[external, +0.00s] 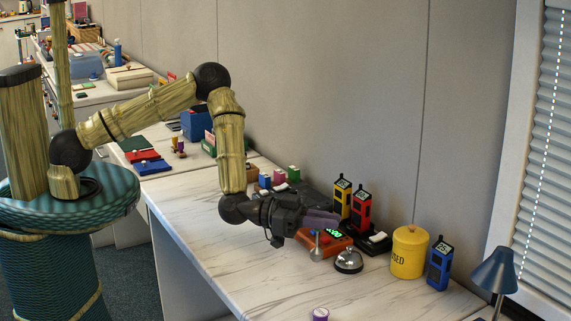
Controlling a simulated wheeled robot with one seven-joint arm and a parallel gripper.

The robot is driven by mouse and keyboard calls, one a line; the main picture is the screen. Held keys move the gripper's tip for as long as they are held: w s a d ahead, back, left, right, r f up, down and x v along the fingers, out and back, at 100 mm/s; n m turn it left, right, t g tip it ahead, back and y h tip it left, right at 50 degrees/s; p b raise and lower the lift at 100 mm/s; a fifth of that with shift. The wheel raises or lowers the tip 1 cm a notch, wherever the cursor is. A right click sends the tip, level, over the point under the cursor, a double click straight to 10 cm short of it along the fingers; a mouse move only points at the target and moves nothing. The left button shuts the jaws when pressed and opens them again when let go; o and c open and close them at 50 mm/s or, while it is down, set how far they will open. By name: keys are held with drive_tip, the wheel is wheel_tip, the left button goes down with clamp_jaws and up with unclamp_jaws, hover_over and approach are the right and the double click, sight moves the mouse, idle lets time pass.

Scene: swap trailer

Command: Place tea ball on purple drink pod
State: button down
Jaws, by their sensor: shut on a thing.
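My gripper (322,219) is dark with purplish-grey fingers and reaches to the right above the white marbled desk. It is shut. A small silver ball with a thin stem, which looks like the tea ball (317,252), shows just below the fingers. Where the fingers meet it is too small to make out. The purple drink pod (320,314), with a pale top and purple side, stands on the desk at the bottom edge of the picture, partly cut off. My gripper is behind and above it, apart from it.
A silver bell (348,261) and an orange device with a green display (333,241) stand close to my gripper. The front desk is mostly clear.

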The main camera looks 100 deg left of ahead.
drive_tip(key=w+d+r+y, duration=0.1)
drive_tip(key=w+d+r, duration=0.2)
drive_tip(key=d, duration=0.7)
drive_tip(key=shift+w+d+r+n+b, duration=0.2)
drive_tip(key=shift+r+n+b, duration=0.1)
drive_tip(key=shift+r+b, duration=0.15)
drive_tip(key=shift+f, duration=2.85)
drive_tip(key=shift+f+p, duration=0.4)
drive_tip(key=shift+f, duration=1.7)
